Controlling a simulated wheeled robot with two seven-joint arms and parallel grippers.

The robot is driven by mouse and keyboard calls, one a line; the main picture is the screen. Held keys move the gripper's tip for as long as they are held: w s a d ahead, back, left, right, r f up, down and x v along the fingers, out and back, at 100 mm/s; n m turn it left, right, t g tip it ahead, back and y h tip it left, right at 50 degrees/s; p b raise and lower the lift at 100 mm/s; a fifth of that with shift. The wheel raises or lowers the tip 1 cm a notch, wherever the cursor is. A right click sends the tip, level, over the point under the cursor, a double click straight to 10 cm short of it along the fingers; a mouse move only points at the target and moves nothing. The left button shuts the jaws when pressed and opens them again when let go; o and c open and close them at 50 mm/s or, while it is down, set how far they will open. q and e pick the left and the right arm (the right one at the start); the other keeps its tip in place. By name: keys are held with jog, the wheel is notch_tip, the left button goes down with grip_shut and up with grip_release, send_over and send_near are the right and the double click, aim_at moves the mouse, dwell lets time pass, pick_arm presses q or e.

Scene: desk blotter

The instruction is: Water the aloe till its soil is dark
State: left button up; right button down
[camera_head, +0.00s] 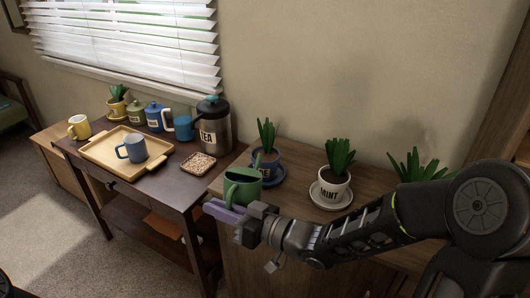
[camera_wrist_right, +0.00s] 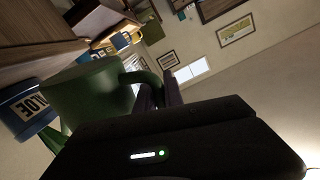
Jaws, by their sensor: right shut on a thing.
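The aloe stands in a blue pot (camera_head: 268,165) on a blue saucer, and its label shows in the right wrist view (camera_wrist_right: 32,106). Its green leaves (camera_head: 267,134) stand upright. A little brown soil shows at the rim, partly hidden by the green jug, and I cannot judge its wetness. My right gripper (camera_head: 226,211) is shut on the handle of the green jug (camera_head: 242,188). The jug is held just in front and left of the aloe pot, its spout side toward it. The right wrist view shows the jug (camera_wrist_right: 88,96) and the gripper fingers (camera_wrist_right: 158,95) at its handle.
A white MINT pot (camera_head: 332,189) on a white saucer stands to the right, with another spiky plant (camera_head: 416,166) beyond it. On the left desk are a wooden tray (camera_head: 101,151) with a grey-blue mug (camera_head: 132,149), a pebble dish (camera_head: 198,163) and a TEA canister (camera_head: 213,130).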

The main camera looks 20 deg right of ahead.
jog(key=shift+w+d+r+m+p, duration=0.2)
jog(key=shift+r+p, duration=0.25)
jog(key=shift+p, duration=0.25)
jog(key=shift+w+d+r+m+p, duration=0.1)
jog(key=shift+w+r+m+p, duration=0.1)
jog(key=shift+r+p, duration=0.35)
jog(key=shift+w+d+r+m+p, duration=0.1)
jog(key=shift+r+m+p, duration=0.2)
jog(key=shift+p, duration=0.5)
dwell(0.5)
notch_tip(320, 180, down, 6)
jog(key=s+a+n+b, duration=0.1)
jog(key=s+n+b, duration=0.1)
jog(key=b, duration=0.9)
jog(key=shift+a+f+n, duration=0.25)
jog(key=shift+a+n, duration=0.1)
jog(key=shift+n, duration=0.35)
jog(key=shift+s+a+f+n+t+b, duration=0.15)
jog(key=shift+f+n+b, duration=0.2)
jog(key=shift+f+b, duration=0.55)
jog(key=shift+s+a+f+n+t+b, duration=0.15)
jog(key=shift+f+n+b, duration=0.3)
jog(key=shift+b, duration=0.85)
